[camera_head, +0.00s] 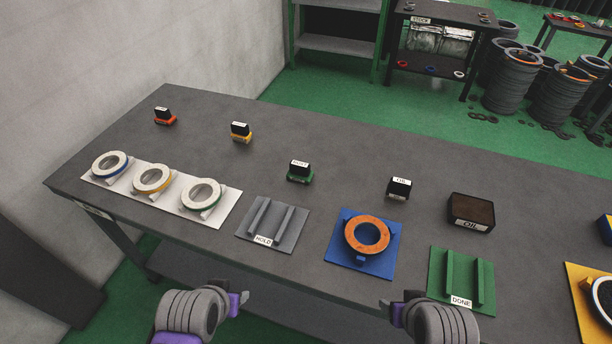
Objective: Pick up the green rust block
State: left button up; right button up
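The green rust block (300,172) stands upright on the grey table, a little above the middle of the view. It has a dark upper part, a green base and a white label on top whose small letters are hard to read. My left gripper (243,298) is low in the view at the table's front edge, well short of the block. My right gripper (388,306) is also at the front edge, to the right. Both grippers are apart from the block and show nothing held. Their finger openings are not clear from this angle.
A white plate (222,215) bears three rings. A HOLD plate (248,230), a blue plate (346,260) with an orange ring and a green DONE plate (462,272) lie nearer.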

aim_at(300, 172)
jog(key=i+j+z, duration=0.15)
jog(key=z, duration=0.35)
jog(key=i+j+z, duration=0.25)
jog(key=z, duration=0.25)
